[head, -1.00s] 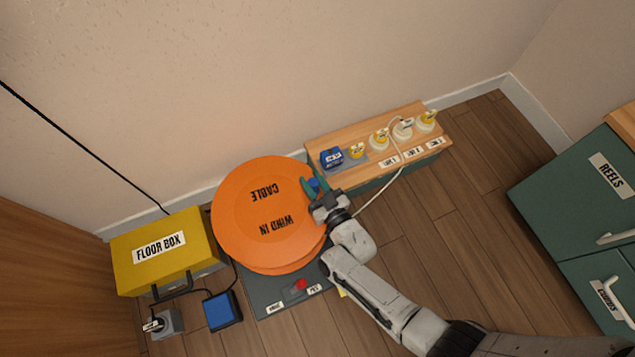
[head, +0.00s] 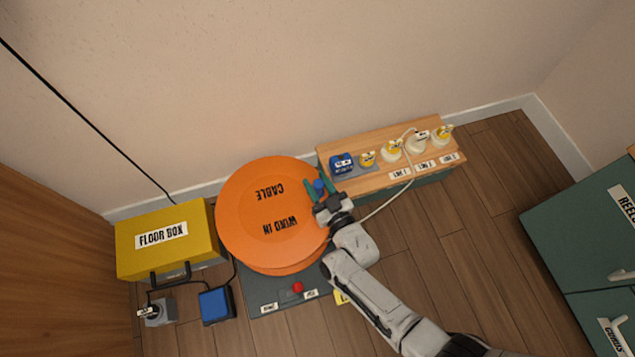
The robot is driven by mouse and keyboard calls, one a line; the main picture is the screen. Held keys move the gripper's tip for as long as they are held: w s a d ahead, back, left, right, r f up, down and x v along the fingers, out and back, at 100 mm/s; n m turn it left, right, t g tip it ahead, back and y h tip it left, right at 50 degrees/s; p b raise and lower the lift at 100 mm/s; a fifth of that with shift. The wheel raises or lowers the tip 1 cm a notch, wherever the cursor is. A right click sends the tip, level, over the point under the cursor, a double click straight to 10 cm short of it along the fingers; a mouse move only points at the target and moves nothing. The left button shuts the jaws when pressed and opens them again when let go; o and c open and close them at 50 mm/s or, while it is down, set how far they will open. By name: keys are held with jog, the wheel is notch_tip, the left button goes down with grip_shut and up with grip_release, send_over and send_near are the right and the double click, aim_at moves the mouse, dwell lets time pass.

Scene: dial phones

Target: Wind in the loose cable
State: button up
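A big orange cable reel (head: 250,225), marked "WIND IN" and "CABLE", lies flat on a dark base. A blue crank knob (head: 319,186) stands near the right edge of its top. My gripper (head: 321,184) is at this knob, its teal fingers apart on either side of it; I cannot tell whether they touch it. A pale loose cable (head: 390,205) runs from the plugs on the wooden bench down over its front edge towards the reel. Its end near the reel is hidden behind my gripper and arm.
The wooden bench (head: 375,148) with several plugs and a blue block (head: 342,163) stands right of the reel. A yellow floor box (head: 163,240) and a blue box (head: 216,305) are at left. The reel base (head: 265,300) has a red button (head: 297,287). Green cupboards (head: 575,235) stand far right.

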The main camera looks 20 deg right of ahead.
jog(key=shift+s+d+f, duration=0.3)
jog(key=shift+f, duration=0.2)
jog(key=s+p, duration=0.3)
jog(key=s, duration=0.7)
jog(key=shift+d+r, duration=0.2)
jog(key=shift+r, duration=0.25)
jog(key=shift+s, duration=0.1)
